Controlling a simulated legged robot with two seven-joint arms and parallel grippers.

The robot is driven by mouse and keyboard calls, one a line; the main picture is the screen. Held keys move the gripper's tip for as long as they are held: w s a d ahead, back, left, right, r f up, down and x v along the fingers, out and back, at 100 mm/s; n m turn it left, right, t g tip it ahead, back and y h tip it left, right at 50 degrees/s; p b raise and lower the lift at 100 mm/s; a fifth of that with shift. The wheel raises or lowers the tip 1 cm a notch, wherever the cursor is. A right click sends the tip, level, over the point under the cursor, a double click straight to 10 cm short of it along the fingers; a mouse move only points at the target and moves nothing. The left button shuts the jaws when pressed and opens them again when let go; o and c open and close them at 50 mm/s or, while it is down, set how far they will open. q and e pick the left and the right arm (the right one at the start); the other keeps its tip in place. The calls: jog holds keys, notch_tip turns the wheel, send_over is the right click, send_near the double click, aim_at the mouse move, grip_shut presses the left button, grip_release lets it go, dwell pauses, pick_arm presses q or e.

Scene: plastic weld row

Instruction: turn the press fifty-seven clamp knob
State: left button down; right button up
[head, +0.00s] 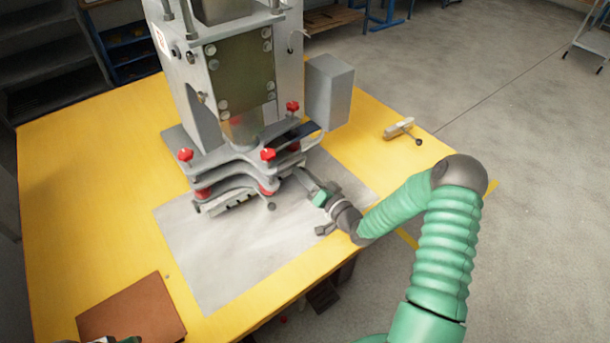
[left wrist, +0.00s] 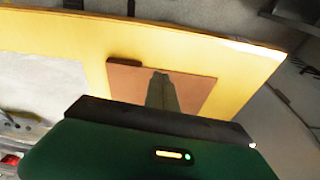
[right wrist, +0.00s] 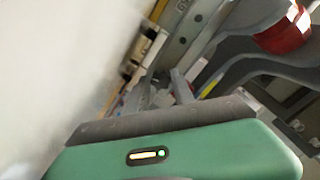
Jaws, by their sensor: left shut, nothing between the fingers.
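The grey press (head: 240,85) stands on the yellow table. Red knobs show on its lower clamp plates: one at left (head: 185,154), one at front (head: 267,154) and one at right (head: 292,106). Which one the task means, I cannot tell. My right gripper (head: 301,178) is beside the right end of the lower plates; in the right wrist view its fingers (right wrist: 160,88) look apart with nothing clearly between them. A red knob (right wrist: 285,32) shows up and right of them. My left gripper (left wrist: 162,78) is shut and empty above a brown board (left wrist: 205,85).
A grey plate (head: 230,255) lies under and before the press. The brown board (head: 130,312) lies at the table's front left. A small clamp-like part (head: 400,128) lies at the right. A grey box (head: 330,90) juts from the press's right side. The table's left side is clear.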

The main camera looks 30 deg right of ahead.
grip_shut()
jog(key=shift+f+m+p, duration=0.1)
jog(key=shift+m+p, duration=0.2)
jog(key=shift+m, duration=0.3)
jog(key=o, duration=0.6)
grip_release()
jog(key=shift+d, duration=0.1)
jog(key=s, duration=0.5)
jog(key=s+d, duration=0.1)
jog(key=s, duration=1.1)
jog(key=shift+d+p, duration=0.2)
jog(key=shift+p, duration=0.2)
jog(key=shift+w, duration=0.1)
jog(key=shift+f, duration=0.1)
